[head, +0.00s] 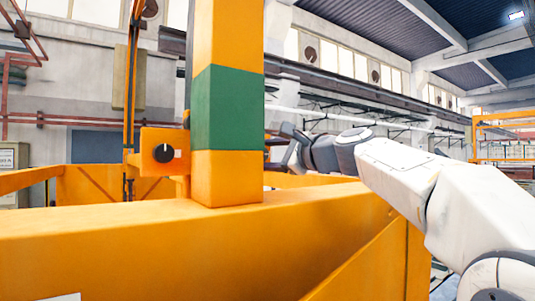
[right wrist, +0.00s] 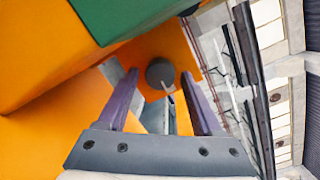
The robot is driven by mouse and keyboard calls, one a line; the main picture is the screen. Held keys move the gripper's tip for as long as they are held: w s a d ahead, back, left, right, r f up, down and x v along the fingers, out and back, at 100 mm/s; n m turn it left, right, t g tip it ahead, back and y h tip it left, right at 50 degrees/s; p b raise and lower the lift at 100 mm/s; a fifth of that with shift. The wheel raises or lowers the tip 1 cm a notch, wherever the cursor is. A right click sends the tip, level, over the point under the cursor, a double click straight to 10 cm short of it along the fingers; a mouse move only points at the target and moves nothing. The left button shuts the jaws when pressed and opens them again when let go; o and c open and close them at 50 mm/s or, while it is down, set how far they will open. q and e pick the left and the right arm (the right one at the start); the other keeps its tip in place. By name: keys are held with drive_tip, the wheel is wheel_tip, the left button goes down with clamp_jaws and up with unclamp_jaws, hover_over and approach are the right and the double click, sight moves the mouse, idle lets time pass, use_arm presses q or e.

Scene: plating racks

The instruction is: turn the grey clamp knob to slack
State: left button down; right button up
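A round grey knob (right wrist: 159,71) sits on an orange plate in the right wrist view, with a small pale mark or pointer at its lower right. My right gripper (right wrist: 158,76) is open, its two purple-grey fingers pointing toward the knob. The knob appears between the fingertips; I cannot tell whether they are around it or short of it. In the head view my right gripper (head: 291,147) is just right of the orange post (head: 228,178), and the grey knob cannot be made out. My left gripper is not in view.
The post has a green band (head: 228,108) and stands at a thick orange beam (head: 110,235). Left of it, a black knob (head: 163,153) with a white mark sits on an orange plate (head: 152,139).

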clamp_jaws()
drive_tip(key=shift+n, duration=0.3)
drive_tip(key=n+b, duration=0.1)
drive_tip(key=n, duration=0.2)
drive_tip(key=shift+f, duration=0.1)
drive_tip(key=n+h, duration=0.1)
drive_tip(key=n, duration=0.3)
drive_tip(key=shift+n+b, duration=0.3)
drive_tip(key=shift+b, duration=0.1)
drive_tip(key=n, duration=0.4)
drive_tip(key=shift+a+h+b, duration=0.1)
drive_tip(key=shift+h+b, duration=0.3)
drive_tip(key=n, duration=0.4)
drive_tip(key=shift+s+h+b, duration=0.1)
drive_tip(key=shift+h+b, duration=0.2)
drive_tip(key=shift+b, duration=0.1)
drive_tip(key=shift+n, duration=0.4)
